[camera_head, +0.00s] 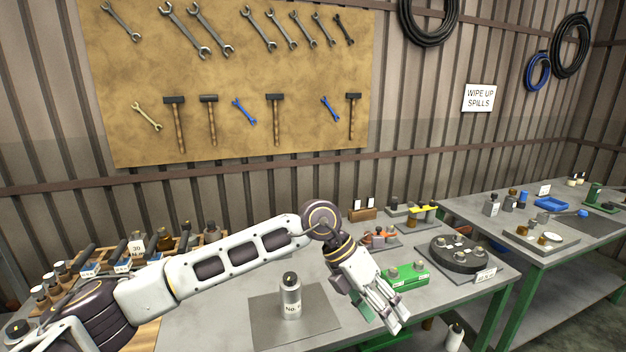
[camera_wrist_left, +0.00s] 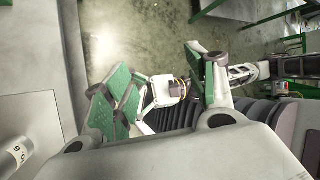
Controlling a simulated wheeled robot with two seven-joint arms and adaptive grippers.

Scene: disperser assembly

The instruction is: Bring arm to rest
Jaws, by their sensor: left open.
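My left arm reaches in from the left across the bench in the head view. My left gripper (camera_head: 383,314) is open and empty, tilted down over the bench near its front edge. The left wrist view shows its spread green-padded fingers (camera_wrist_left: 163,85) with nothing held between them. A grey bottle with a black cap and a "No." label (camera_head: 291,298) stands upright on a dark grey mat (camera_head: 262,322), left of the gripper and apart from it. A labelled bottle also shows at the lower left of the left wrist view (camera_wrist_left: 14,157).
A green block fixture (camera_head: 411,276) lies close behind the gripper. A black round holder (camera_head: 459,253) is to its right. Bottle racks (camera_head: 137,250) fill the bench's left side. A second table (camera_head: 480,222) stands at the right. A tool board (camera_head: 230,75) hangs on the wall.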

